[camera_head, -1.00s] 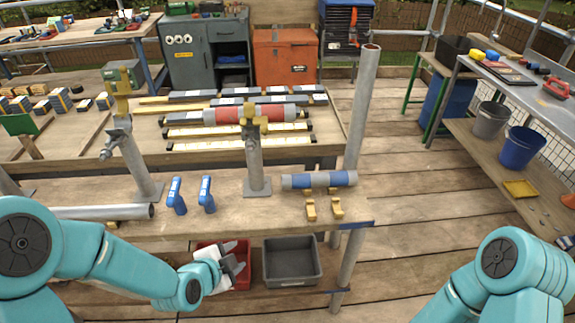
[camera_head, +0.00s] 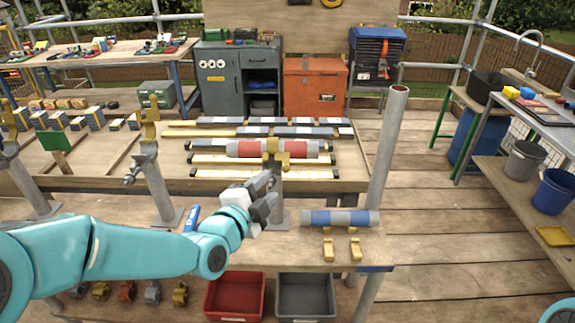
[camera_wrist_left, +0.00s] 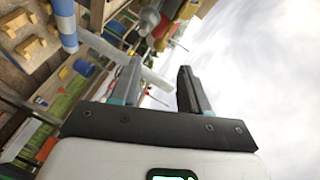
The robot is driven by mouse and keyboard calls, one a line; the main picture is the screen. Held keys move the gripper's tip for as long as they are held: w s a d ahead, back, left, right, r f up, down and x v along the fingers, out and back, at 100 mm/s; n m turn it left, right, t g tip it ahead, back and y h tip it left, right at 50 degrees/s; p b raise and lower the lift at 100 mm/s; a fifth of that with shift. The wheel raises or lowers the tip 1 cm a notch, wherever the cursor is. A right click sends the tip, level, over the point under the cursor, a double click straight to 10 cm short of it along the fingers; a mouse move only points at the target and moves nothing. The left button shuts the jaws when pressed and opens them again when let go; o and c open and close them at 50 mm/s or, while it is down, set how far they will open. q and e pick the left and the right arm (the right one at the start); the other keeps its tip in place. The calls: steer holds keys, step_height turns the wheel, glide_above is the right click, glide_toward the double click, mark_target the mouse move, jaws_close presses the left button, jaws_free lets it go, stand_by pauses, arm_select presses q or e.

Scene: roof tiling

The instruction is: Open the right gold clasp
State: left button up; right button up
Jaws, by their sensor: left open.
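The right gold clasp (camera_head: 271,149) sits on top of a grey post (camera_head: 279,216) and is around a red tube with grey ends (camera_head: 245,149). A second gold clasp (camera_head: 150,117) tops another post to the left, with no tube in it. My left gripper (camera_head: 268,196) is open and empty, just below and in front of the right clasp, apart from it. In the left wrist view my two fingers (camera_wrist_left: 160,88) are spread, with the red and grey tube (camera_wrist_left: 150,18) and gold parts beyond the tips. My right gripper is out of view.
A blue and grey tube (camera_head: 341,218) and two small gold pieces (camera_head: 328,249) lie on the bench right of the post. A blue handled tool (camera_head: 191,218) stands left of it. An upright grey pole (camera_head: 388,150) rises at the right. Red (camera_head: 236,293) and grey (camera_head: 305,294) bins sit below.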

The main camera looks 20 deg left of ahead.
mark_target(285, 172)
arm_select(q)
steer(key=p+x, duration=0.2)
steer(key=x, duration=0.8)
steer(key=shift+w, duration=0.2)
steer(key=shift+d, duration=0.1)
steer(key=c, duration=0.8)
jaws_close()
steer(key=shift+f, duration=0.1)
